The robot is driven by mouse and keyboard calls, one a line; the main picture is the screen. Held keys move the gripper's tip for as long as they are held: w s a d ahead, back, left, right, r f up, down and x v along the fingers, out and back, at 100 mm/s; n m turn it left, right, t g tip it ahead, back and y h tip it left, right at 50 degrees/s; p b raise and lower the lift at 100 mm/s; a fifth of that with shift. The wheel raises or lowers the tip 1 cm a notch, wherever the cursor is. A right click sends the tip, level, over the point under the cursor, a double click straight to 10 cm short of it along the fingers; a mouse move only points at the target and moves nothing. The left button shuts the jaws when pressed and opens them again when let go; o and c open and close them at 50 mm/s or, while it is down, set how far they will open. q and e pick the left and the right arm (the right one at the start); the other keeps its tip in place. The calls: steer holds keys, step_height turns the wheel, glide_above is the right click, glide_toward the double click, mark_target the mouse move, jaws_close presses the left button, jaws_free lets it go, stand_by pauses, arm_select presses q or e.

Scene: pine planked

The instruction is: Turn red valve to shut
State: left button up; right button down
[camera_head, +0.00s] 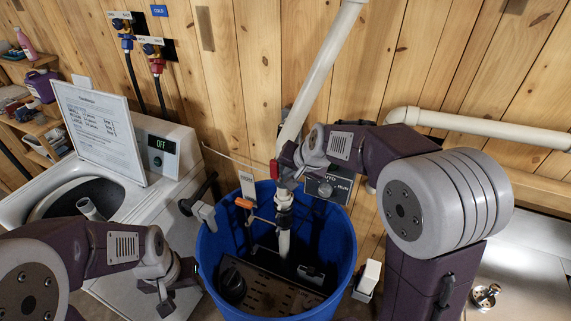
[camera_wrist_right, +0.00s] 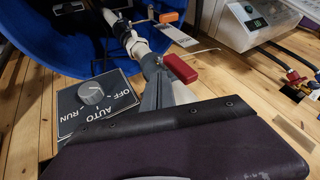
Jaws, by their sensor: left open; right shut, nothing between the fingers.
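A short red lever (camera_head: 274,169) sits on the white pipe above the blue tub, and it also shows in the right wrist view (camera_wrist_right: 182,68). My right gripper (camera_head: 287,181) is shut and empty, its tips close beside the red lever and the pipe fitting; I cannot tell if they touch. Its grey fingers show in the right wrist view (camera_wrist_right: 158,75). Another red-bodied valve (camera_head: 156,66) is on the wall at upper left, beside a blue one (camera_head: 125,42). My left gripper (camera_head: 166,288) is open and empty, left of the tub.
A blue tub (camera_head: 347,240) holds the pipe and a pump. An orange handle (camera_head: 243,203) is lower on the pipework. An AUTO/OFF/RUN switch box (camera_head: 326,187) is behind the pipe. A washer (camera_head: 180,150) with a sign (camera_head: 95,128) stands at left.

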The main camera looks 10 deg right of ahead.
arm_select(q)
steer(key=shift+r, duration=0.45)
arm_select(e)
steer(key=shift+w+a+r, duration=0.1)
steer(key=shift+w+a, duration=0.2)
steer(key=shift+a, duration=0.35)
